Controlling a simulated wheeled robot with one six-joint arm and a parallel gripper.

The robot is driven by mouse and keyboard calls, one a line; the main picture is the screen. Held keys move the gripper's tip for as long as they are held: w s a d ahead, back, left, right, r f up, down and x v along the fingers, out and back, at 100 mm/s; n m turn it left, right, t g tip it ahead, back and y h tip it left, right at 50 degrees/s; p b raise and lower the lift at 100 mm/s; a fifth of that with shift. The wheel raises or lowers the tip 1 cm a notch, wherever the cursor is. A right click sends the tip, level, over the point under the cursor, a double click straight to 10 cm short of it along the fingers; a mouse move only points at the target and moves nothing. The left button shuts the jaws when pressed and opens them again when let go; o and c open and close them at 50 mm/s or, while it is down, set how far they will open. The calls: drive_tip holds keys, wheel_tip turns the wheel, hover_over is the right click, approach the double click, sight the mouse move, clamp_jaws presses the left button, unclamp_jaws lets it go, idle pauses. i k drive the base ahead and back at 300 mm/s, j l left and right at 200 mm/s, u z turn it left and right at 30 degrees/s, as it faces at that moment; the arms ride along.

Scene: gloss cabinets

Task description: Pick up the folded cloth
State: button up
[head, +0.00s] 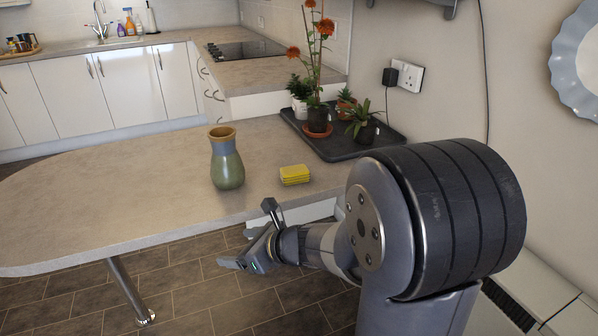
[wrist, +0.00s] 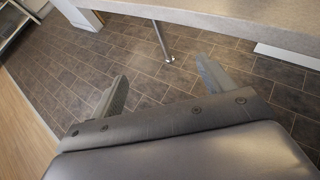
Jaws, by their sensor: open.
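The folded cloth (head: 294,175) is a small yellow stack lying on the grey worktop (head: 120,190), near its front edge, in the head view. My gripper (head: 250,232) is in front of the worktop and below its top, to the lower left of the cloth and apart from it. In the wrist view my gripper (wrist: 160,90) is open, with its two fingers spread and only floor tiles between them. The cloth does not show in the wrist view.
A green and brown vase (head: 227,160) stands left of the cloth. A dark tray (head: 345,144) with several potted plants lies behind it against the wall. A metal table leg (head: 128,290) stands under the worktop; it also shows in the wrist view (wrist: 162,40).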

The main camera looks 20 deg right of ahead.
sight(294, 174)
drive_tip(key=i+j+z, duration=0.1)
drive_tip(key=z, duration=1.3)
drive_tip(key=i+j+z, duration=0.1)
drive_tip(key=j, duration=0.65)
drive_tip(key=j+z, duration=0.1)
drive_tip(key=j, duration=0.6)
drive_tip(key=i, duration=0.05)
